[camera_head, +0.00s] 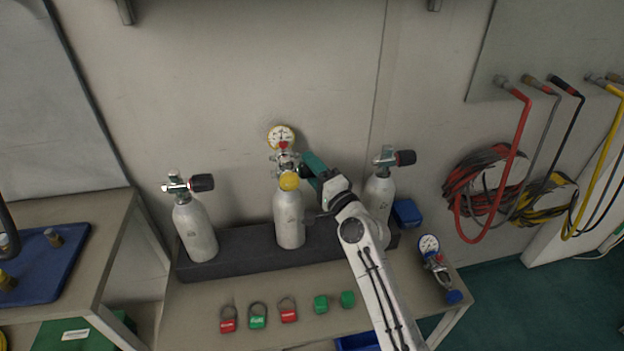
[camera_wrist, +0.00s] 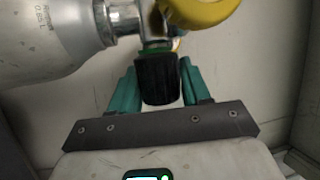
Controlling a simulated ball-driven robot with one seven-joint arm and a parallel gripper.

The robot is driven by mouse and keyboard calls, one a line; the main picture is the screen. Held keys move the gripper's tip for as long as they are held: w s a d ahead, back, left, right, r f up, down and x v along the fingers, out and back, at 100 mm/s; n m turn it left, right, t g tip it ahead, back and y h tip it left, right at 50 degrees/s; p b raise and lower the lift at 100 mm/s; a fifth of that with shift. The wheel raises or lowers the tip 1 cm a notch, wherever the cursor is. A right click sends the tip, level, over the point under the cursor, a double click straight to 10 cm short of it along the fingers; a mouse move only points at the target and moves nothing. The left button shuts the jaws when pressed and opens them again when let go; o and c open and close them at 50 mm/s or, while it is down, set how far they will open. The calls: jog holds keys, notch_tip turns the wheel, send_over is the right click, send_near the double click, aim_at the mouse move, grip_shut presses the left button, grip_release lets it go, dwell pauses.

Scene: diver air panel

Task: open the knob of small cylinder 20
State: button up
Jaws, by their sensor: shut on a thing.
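Three small silver cylinders stand in a dark rack; their numbers are too small to read. The middle cylinder (camera_head: 289,222) carries a regulator with a white-faced gauge (camera_head: 281,137) and a yellow knob (camera_head: 289,181). My gripper (camera_head: 309,168) reaches the right side of its valve. In the wrist view its teal fingers are shut on the black valve knob (camera_wrist: 158,80), one on each side. A green ring shows at the knob's base, next to the metal valve. The cylinder body (camera_wrist: 50,40) lies at upper left there, and a yellow part (camera_wrist: 200,10) is close above the knob.
The left cylinder (camera_head: 195,230) and right cylinder (camera_head: 379,195) flank the middle one; my arm passes close to the right one. Another gauge (camera_head: 429,245) lies at right. Coiled hoses (camera_head: 482,180) hang on the wall.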

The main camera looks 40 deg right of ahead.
dwell(0.3)
jog(key=o, duration=1)
jog(key=shift+c, duration=0.2)
jog(key=b+v, duration=0.2)
jog(key=v, duration=0.9)
jog(key=shift+f+b, duration=0.15)
jog(key=shift+b, duration=0.25)
